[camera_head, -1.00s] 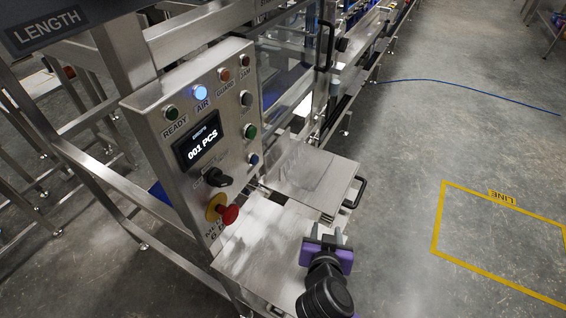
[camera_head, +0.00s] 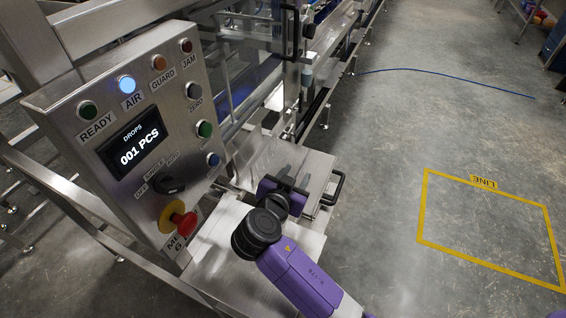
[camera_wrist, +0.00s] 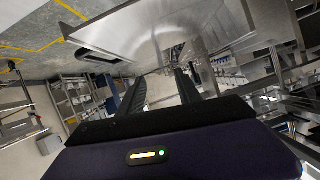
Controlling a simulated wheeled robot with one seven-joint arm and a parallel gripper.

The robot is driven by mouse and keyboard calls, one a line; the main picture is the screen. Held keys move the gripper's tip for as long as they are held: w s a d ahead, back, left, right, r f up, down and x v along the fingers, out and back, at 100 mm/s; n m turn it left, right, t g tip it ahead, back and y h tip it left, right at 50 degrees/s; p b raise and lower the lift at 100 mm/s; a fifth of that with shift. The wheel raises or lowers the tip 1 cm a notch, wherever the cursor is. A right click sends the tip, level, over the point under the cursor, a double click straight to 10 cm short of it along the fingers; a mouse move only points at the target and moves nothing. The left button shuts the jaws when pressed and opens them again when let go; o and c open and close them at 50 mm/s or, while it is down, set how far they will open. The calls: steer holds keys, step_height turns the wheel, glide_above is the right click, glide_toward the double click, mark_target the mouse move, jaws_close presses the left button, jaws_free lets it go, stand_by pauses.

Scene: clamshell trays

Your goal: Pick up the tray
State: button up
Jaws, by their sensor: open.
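My gripper (camera_head: 291,174) is open and empty over the steel outfeed plate (camera_head: 318,168), with its fingers pointing away from the robot. Both black fingers of my gripper (camera_wrist: 160,80) show in the wrist view, spread apart with nothing between them. The steel plate also shows ahead of them in the wrist view (camera_wrist: 125,28). A faint clear, shiny shape (camera_head: 262,152) lies at the plate's left part, beyond the gripper. It may be the clear tray, but glare blurs its outline. My gripper and arm hide part of the plate.
A control panel (camera_head: 150,195) with a red stop button (camera_head: 184,223) stands close at the left. A black handle (camera_head: 335,188) sticks out at the plate's right edge. Machine frames rise behind. The floor at the right is open, with a yellow marked square (camera_head: 424,212).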

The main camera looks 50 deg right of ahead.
mark_target(302, 167)
steer(key=p+x, duration=0.1)
steer(key=x, duration=0.4)
steer(key=shift+d+r+p, duration=0.1)
steer(key=shift+d+p, duration=0.05)
steer(key=shift+p, duration=0.15)
steer(key=shift+w+d+f, duration=0.15)
steer(key=shift+d+f, duration=0.1)
steer(key=shift+c, duration=0.2)
jaws_close()
